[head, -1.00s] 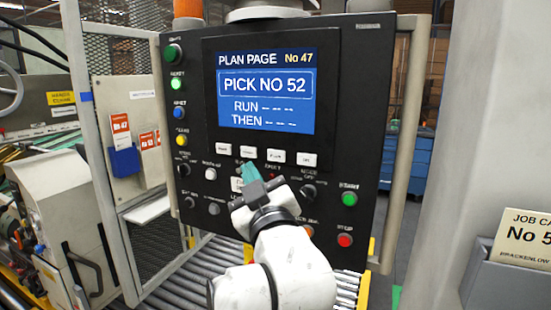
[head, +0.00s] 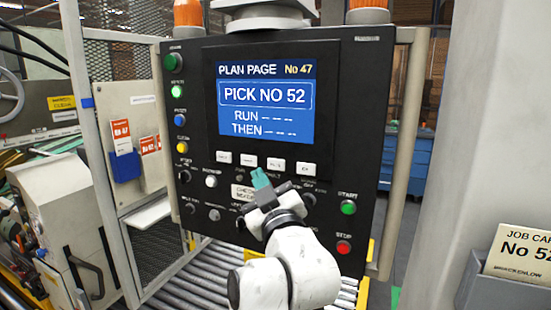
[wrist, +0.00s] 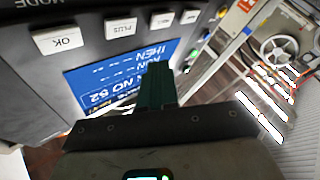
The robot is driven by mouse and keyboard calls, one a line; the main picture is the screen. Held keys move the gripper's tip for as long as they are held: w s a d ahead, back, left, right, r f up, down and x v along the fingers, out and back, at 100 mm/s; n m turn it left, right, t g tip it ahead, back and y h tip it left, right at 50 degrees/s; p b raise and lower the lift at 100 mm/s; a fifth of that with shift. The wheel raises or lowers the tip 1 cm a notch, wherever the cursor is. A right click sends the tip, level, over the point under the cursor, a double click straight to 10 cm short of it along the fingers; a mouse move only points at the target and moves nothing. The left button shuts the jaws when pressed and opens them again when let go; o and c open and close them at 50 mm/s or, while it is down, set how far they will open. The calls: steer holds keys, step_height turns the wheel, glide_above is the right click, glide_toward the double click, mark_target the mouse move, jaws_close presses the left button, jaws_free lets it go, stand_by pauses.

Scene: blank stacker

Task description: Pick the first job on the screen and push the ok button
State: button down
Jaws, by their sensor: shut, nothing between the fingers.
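The screen (head: 266,104) on the black panel reads PLAN PAGE No 47, PICK NO 52 in a frame, then RUN and THEN with dashes. Below it is a row of white keys. In the wrist view, upside down, the OK key (wrist: 58,40) is at the left and the PLUS key (wrist: 122,28) beside it; in the head view the OK key (head: 305,167) is the rightmost. My gripper (head: 260,178) is shut and empty, with its green fingertips just below the middle of the key row. They also show in the wrist view (wrist: 157,75). Contact with the panel cannot be told.
A job card (head: 517,252) reading No 52 stands in a grey holder at the right. A green start button (head: 348,207) and a red button (head: 344,247) are right of my arm. Knobs and coloured buttons line the panel's left. A red tag (head: 121,137) reads No 47.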

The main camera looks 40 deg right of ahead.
mark_target(269, 160)
steer(key=shift+w+d+p, duration=0.3)
steer(key=shift+d, duration=0.4)
steer(key=shift+w+d+p, duration=0.3)
steer(key=shift+d+p, duration=0.05)
steer(key=shift+d, duration=0.4)
steer(key=shift+w+d+p, duration=0.3)
steer(key=shift+d, duration=0.4)
steer(key=shift+d, duration=0.1)
stand_by(0.3)
steer(key=shift+w+d, duration=0.1)
steer(key=shift+d, duration=0.2)
steer(key=shift+w+d+p, duration=0.15)
steer(key=shift+d+p, duration=0.2)
steer(key=shift+p, duration=0.1)
stand_by(0.6)
steer(key=shift+a+f, duration=0.1)
steer(key=shift+a, duration=0.05)
steer(key=shift+s+a+b, duration=0.3)
steer(key=shift+a+b, duration=0.2)
steer(key=shift+a, duration=0.05)
stand_by(0.3)
